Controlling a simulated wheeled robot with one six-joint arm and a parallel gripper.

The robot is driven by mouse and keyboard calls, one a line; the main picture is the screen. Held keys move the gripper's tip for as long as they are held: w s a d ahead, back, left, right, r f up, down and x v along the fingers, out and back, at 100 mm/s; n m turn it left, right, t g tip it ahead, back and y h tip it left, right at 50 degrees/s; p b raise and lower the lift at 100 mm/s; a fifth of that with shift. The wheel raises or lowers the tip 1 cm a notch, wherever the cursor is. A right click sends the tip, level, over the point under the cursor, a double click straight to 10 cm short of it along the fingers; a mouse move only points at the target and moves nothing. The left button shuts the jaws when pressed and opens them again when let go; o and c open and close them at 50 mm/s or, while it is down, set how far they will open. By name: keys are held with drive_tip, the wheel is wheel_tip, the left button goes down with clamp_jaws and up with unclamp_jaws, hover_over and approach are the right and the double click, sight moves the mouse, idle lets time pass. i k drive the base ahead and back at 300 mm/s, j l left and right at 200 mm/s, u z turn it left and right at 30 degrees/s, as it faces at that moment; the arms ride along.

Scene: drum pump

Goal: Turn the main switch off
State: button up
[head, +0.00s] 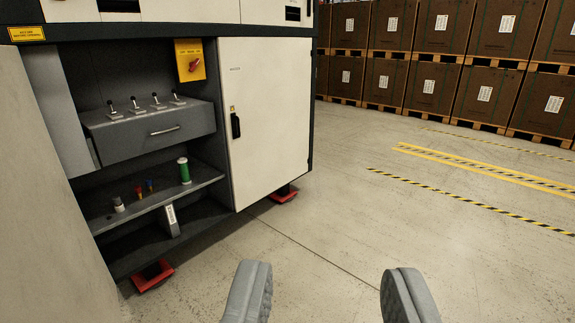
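The main switch is a red rotary knob (194,65) on a yellow plate (187,46) inside the machine's open bay, at the upper left of the head view. The knob's handle looks tilted; the lettering on the plate is too small to read. My gripper (326,290) is at the bottom of the view, its two grey fingers wide apart with only floor between them. It is open and empty, well away from the switch, lower and to the right of it in the picture.
A drawer unit (155,135) with several small levers sits below the switch. A shelf (150,195) holds a green cylinder (184,170) and small items. A white door (265,120) is right of the bay. Stacked crates (430,85) stand behind; the floor at right is clear.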

sight(193, 65)
drive_tip(key=i, duration=2.1)
drive_tip(key=i+l+u, duration=0.2)
drive_tip(key=i, duration=0.45)
drive_tip(key=j, duration=0.1)
